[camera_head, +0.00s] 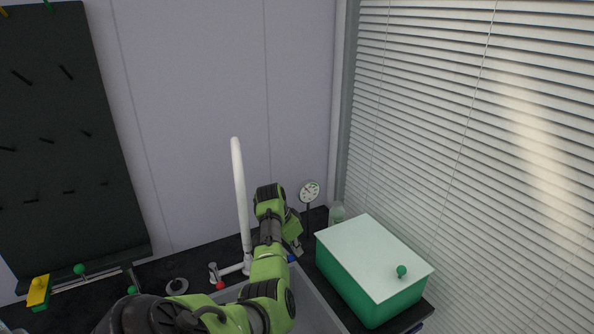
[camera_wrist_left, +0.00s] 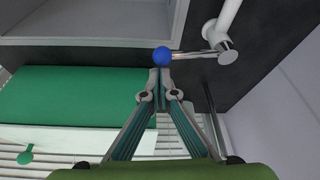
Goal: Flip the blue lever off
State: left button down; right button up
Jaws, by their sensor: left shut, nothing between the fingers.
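The blue lever has a round blue knob (camera_wrist_left: 161,57) on a thin metal rod that runs to the tap's metal fitting (camera_wrist_left: 222,50) in the left wrist view. In the head view only a small bit of blue (camera_head: 291,258) shows beside my left arm. My left gripper (camera_wrist_left: 160,74) is shut and empty, its fingertips right at the blue knob; I cannot tell whether they touch it. In the head view my left gripper (camera_head: 297,248) is partly hidden behind its own arm. My right gripper is not in view.
The white tap pipe (camera_head: 239,190) rises left of my arm, with a red knob (camera_head: 220,286) at its base. A green box with a pale lid (camera_head: 370,255) stands at the right, near window blinds (camera_head: 460,140). A round gauge (camera_head: 309,192) stands behind. A grey sink (camera_head: 312,312) lies below.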

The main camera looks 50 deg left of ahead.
pick_arm(q)
notch_tip(320, 180, up, 9)
jog(key=shift+r, duration=0.2)
dwell(0.6)
